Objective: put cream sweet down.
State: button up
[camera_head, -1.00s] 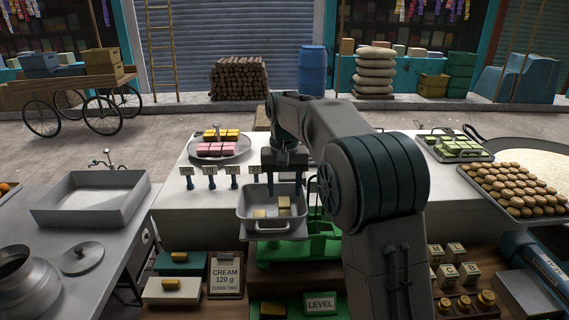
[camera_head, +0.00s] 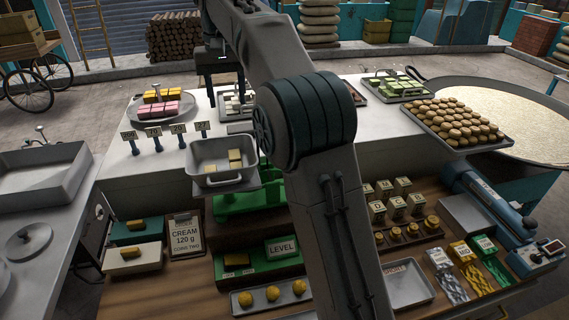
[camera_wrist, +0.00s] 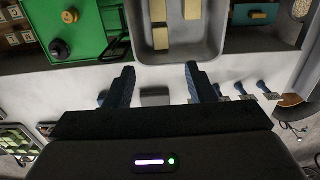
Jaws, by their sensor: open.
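Several pale yellow cream sweets (camera_head: 235,155) lie in the grey metal pan (camera_head: 207,147) of the green scale (camera_head: 235,205). In the wrist view the pan (camera_wrist: 215,45) is at the top, with cream sweets (camera_wrist: 162,37) inside it. My gripper (camera_head: 211,100) is raised above the white counter, behind the pan and apart from it. My arm hides part of the scale.
A round tray of pink and yellow sweets (camera_head: 161,105) stands behind a row of number tags (camera_head: 154,132). A tray of brown sweets (camera_head: 460,118) and a large pale pan (camera_head: 500,85) are at the right. A "CREAM 120 g" sign (camera_head: 185,238) and a "LEVEL" sign (camera_head: 282,248) stand below.

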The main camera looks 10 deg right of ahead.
jog(key=s+d+f+t, duration=0.2)
jog(key=s+d, duration=0.3)
jog(key=s, duration=0.6)
jog(key=s+d+f+t, duration=0.1)
jog(key=s+d+f, duration=0.3)
jog(key=s, duration=0.7)
jog(key=s+d+f+t, duration=0.1)
jog(key=s+d+f, duration=0.2)
jog(key=s+f, duration=0.4)
jog(key=shift+s+f+t, duration=0.25)
jog(key=shift+s+t, duration=0.05)
jog(key=shift+s, duration=0.85)
